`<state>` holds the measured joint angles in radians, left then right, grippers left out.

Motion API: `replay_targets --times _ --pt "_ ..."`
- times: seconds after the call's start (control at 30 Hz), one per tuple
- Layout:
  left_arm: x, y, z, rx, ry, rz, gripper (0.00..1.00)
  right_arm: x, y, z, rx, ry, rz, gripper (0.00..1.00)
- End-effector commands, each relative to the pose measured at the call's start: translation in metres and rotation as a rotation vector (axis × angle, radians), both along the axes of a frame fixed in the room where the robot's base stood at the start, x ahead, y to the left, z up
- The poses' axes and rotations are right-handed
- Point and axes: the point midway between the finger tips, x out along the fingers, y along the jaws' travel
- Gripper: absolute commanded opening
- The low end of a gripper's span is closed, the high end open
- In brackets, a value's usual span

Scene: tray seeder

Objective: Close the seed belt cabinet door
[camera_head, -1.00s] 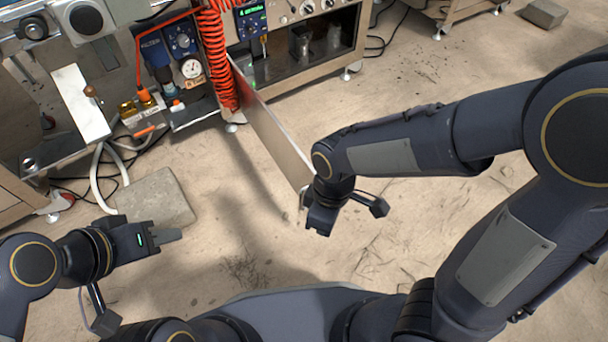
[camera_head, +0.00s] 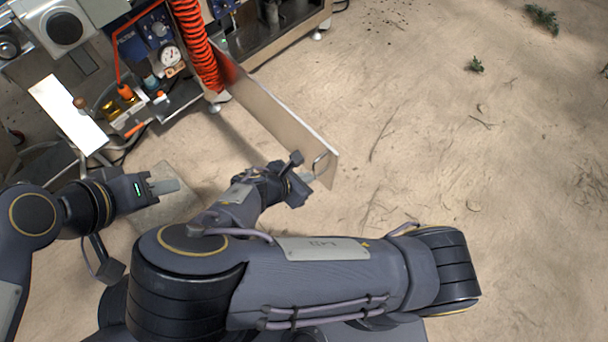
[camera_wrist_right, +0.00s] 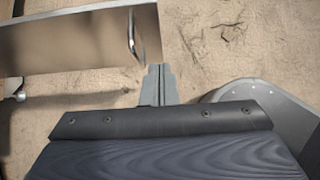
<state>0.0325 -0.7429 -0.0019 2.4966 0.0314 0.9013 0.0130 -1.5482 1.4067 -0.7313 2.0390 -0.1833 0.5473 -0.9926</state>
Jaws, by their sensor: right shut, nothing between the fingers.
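The seed belt cabinet door (camera_head: 275,120) is a thin metal panel standing open. It runs from beside the orange coiled hose out over the floor toward the lower right. A bar handle (camera_head: 320,163) sits near its free end, and shows in the right wrist view (camera_wrist_right: 132,36) too. My right gripper (camera_head: 309,177) is shut and empty, close to the handle and the free end; the wrist view shows its fingertips (camera_wrist_right: 157,68) just below the panel's end, apparently apart from the handle. My left gripper (camera_head: 176,185) looks shut and empty, away from the door at the left.
The orange coiled hose (camera_head: 196,45) hangs by the door's inner end. A gauge (camera_head: 169,57) and fittings stand left of it.

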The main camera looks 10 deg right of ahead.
Motion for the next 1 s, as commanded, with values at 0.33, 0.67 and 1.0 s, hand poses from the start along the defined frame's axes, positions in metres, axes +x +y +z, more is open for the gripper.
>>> replay_targets --times 0.33,0.67,1.0 --pt "0.0 0.0 -0.03 0.0 0.0 0.0 0.36 0.031 -0.046 -0.05 0.0 -0.001 -0.008 0.0" --pt "0.0 0.0 -0.037 0.0 0.0 0.0 0.36 0.048 -0.07 -0.047 0.001 0.0 -0.004 0.0" --pt "0.0 0.0 -0.037 0.0 0.0 0.0 0.36 0.049 -0.071 -0.046 0.001 0.0 -0.004 0.0"
